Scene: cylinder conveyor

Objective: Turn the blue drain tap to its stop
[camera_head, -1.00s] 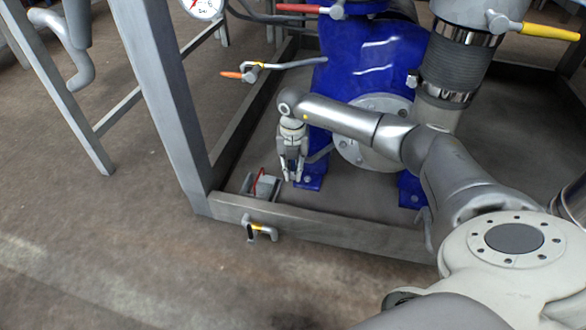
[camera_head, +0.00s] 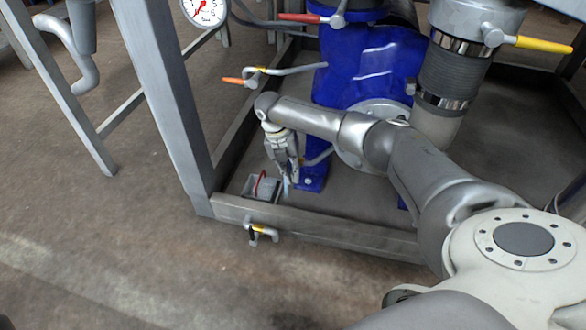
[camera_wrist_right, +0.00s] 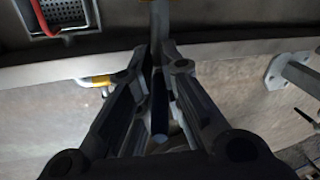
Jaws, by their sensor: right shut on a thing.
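My right gripper (camera_head: 286,178) is low inside the frame, just left of the blue pump's foot, with its wrist tilted. Its fingers are shut on the blue drain tap, whose light blue end (camera_head: 286,188) shows below the fingertips. In the right wrist view the gripper (camera_wrist_right: 160,75) has the dark blue tap handle (camera_wrist_right: 160,112) between its fingers. A thin grey drain pipe (camera_head: 320,158) runs from the pump to the gripper. The tap's body is mostly hidden by the fingers. My left gripper is not in view.
A grey box with a red handle (camera_head: 263,186) sits left of the gripper, inside the frame rail (camera_head: 340,229). A yellow-handled tap (camera_head: 262,231) sticks out of the rail. An orange-handled tap (camera_head: 240,80) is above. The blue pump (camera_head: 365,70) stands behind my arm.

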